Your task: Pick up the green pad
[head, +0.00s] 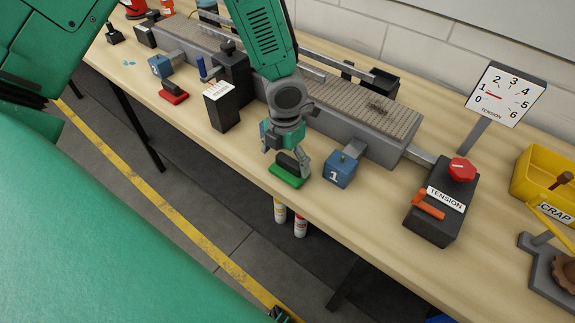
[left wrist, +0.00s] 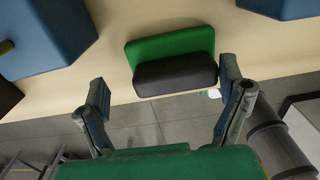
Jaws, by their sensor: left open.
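The green pad (head: 286,179) lies near the front edge of the bench, a green block with a black grip on top. In the left wrist view the green pad (left wrist: 172,44) shows with its black grip (left wrist: 176,74) toward me. My left gripper (head: 285,160) is open over the pad, pointing down. In the left wrist view my left gripper (left wrist: 164,74) has one finger on each side of the grip, with a gap on the left; the right finger looks close to the pad's end. I do not see my right gripper.
A blue block marked 1 (head: 340,170) stands just right of the pad. A black box with a white label (head: 222,107) stands to its left, and a red pad (head: 173,96) beyond. The conveyor (head: 365,110) is behind. A tension box (head: 440,212) and yellow scrap bin (head: 541,172) are at right.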

